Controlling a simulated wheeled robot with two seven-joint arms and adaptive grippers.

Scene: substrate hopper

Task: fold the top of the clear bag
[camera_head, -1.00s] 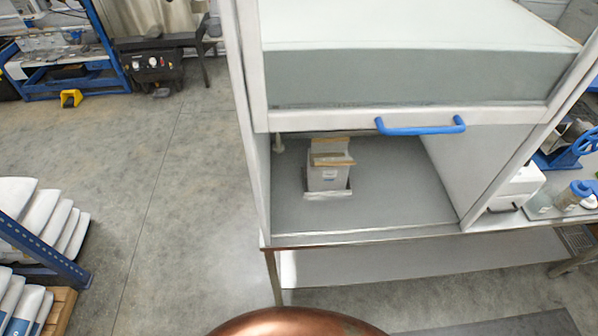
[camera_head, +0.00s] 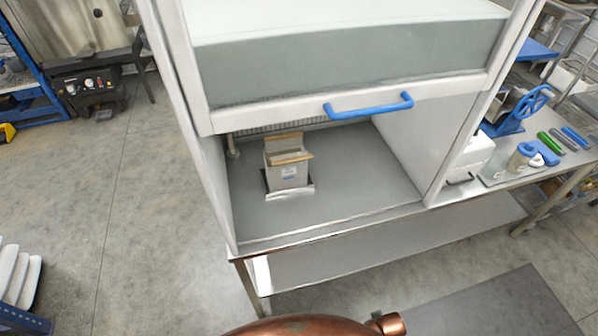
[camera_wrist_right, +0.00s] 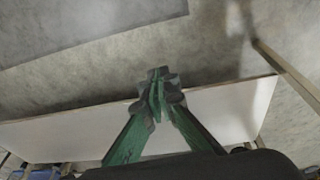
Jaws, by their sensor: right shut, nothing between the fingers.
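A small pale, box-shaped bag (camera_head: 287,176) with a label and brown strips along its open-looking top stands upright inside the hood. I cannot tell how clear its walls are. It stands on a small silver-edged base (camera_head: 290,193) on the grey hood floor. My right gripper (camera_wrist_right: 158,84) has green fingers and is shut and empty in the right wrist view, above a pale shelf and the concrete floor. It is away from the bag, which does not show in that view. Neither gripper shows in the head view.
The hood's sash (camera_head: 345,62) with its blue handle (camera_head: 369,106) hangs above the opening. Side walls bound the hood. A side bench (camera_head: 545,178) on the right holds jars and tools. A lower shelf (camera_head: 390,243) runs under the hood.

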